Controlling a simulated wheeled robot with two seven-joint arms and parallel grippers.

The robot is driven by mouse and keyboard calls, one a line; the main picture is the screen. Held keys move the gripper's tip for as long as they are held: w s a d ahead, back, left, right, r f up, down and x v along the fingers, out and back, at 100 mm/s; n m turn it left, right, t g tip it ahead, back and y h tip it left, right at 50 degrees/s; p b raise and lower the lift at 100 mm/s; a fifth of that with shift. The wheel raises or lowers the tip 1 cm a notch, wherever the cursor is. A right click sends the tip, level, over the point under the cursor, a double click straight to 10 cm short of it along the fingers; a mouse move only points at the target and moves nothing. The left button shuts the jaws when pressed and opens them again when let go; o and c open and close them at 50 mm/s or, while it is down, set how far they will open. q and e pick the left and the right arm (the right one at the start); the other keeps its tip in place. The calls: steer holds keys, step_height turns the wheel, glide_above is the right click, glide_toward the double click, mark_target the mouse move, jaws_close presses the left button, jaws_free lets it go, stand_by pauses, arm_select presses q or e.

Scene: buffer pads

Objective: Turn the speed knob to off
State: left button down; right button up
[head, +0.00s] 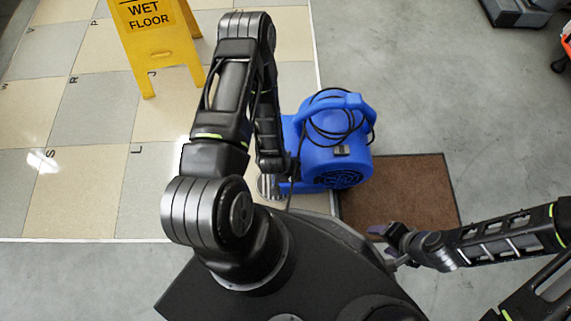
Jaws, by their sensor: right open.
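A blue blower (335,150) stands on the floor at the middle of the head view, with a carry handle on top and a black cord looped over it. A small grey and black panel (342,150) shows on its housing; I cannot make out the speed knob or its setting. My right gripper (384,246) is open over the near part of the brown mat, below and to the right of the blower, apart from it. My left arm rises in front and bends down beside the blower's left side; its gripper is hidden.
A brown mat (425,185) lies right of the blower. A yellow wet floor sign (150,45) stands on the tiled floor (75,200) at the upper left. A dark grey object (518,10) is at the top right.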

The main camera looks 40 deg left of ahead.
mark_target(284, 177)
arm_select(q)
steer(key=shift+w, duration=0.15)
steer(key=c, duration=1.1)
jaws_free()
steer(key=p+v, duration=0.3)
steer(key=v, duration=0.4)
steer(key=shift+s+r, duration=0.25)
steer(key=shift+r, duration=0.1)
steer(key=shift+d, duration=0.1)
